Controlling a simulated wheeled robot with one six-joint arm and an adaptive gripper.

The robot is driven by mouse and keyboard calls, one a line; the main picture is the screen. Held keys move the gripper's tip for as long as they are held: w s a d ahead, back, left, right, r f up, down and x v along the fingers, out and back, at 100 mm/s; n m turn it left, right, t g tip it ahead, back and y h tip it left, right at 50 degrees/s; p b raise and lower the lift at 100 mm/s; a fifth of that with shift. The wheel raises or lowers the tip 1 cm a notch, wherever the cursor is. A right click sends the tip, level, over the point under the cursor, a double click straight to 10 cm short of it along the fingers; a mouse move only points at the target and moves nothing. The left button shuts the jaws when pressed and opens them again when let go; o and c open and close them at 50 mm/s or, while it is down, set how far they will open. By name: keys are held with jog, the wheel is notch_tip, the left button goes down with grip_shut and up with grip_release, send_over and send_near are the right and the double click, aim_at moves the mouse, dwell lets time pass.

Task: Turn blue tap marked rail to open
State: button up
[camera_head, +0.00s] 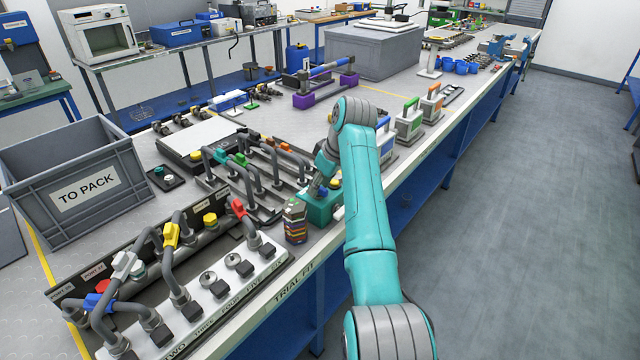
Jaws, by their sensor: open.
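A blue tap handle (97,301) sits at the near left end of a bench rig with grey pipes and a white front strip (215,297). I cannot read a rail marking on it, and the picture is too small to tell its exact turn. My gripper (319,187) is small and dark at the end of my teal arm.
Near the blue tap are a white tap (122,264), a yellow tap (170,235) and a red tap (238,208). A grey crate (68,160) marked TO PACK stands behind left. Floor (540,230) at right is clear.

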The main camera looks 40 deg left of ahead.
jog(key=shift+r, duration=0.1)
jog(key=v, duration=1.1)
jog(key=shift+d+r, duration=0.15)
jog(key=shift+r, duration=0.25)
jog(key=shift+w, duration=0.1)
